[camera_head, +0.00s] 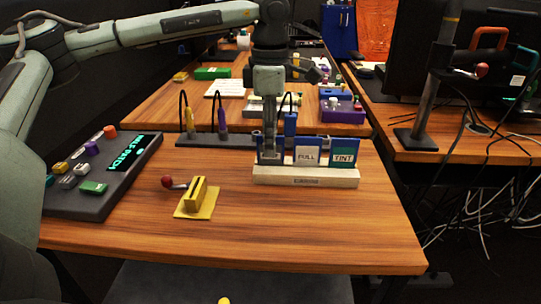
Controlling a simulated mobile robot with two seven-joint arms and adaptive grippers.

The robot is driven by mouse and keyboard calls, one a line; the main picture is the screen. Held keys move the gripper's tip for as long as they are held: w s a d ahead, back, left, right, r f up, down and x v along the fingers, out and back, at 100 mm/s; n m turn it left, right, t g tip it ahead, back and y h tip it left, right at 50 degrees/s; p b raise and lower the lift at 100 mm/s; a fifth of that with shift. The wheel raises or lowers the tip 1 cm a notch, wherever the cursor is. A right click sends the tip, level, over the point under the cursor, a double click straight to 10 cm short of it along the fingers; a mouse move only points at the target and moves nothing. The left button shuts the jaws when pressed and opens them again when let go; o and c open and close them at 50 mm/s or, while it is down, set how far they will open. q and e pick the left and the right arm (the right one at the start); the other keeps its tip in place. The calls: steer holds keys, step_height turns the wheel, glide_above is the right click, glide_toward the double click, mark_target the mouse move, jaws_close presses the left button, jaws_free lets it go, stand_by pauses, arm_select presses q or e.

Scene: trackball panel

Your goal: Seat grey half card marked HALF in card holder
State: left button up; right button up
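My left gripper (269,148) points straight down at the left end of a white card rack (305,179). A dark grey-blue card shows in part around its fingertips in the leftmost place. The fingers hide most of this card, so I cannot read its mark or tell whether they grip it. To its right stand a card marked FULL (307,156) and a teal card marked TINT (343,155), both upright. A yellow block with a narrow dark slot (197,194) stands on a yellow base left of the rack; its slot looks empty. My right gripper is not in view.
A red-knobbed lever (168,182) is beside the yellow block. A dark panel (95,190) with colored buttons and a lit display (131,152) is at left. A dark strip with cabled plugs (205,141) stands behind. The front wooden table (300,235) is clear.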

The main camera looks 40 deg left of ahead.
arm_select(q)
steer(key=shift+c, duration=0.2)
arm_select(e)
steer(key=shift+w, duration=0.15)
arm_select(q)
jaws_close()
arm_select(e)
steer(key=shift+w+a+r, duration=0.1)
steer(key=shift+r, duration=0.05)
arm_select(q)
steer(key=shift+r, duration=0.15)
steer(key=shift+r, duration=0.3)
step_height(320, 180, up, 4)
steer(key=shift+f, duration=0.2)
steer(key=s+a+r+p, duration=0.1)
steer(key=s+a+r, duration=0.5)
steer(key=s, duration=0.3)
steer(key=shift+s+a+r, duration=0.15)
steer(key=shift+a+r, duration=0.1)
steer(key=shift+a, duration=0.25)
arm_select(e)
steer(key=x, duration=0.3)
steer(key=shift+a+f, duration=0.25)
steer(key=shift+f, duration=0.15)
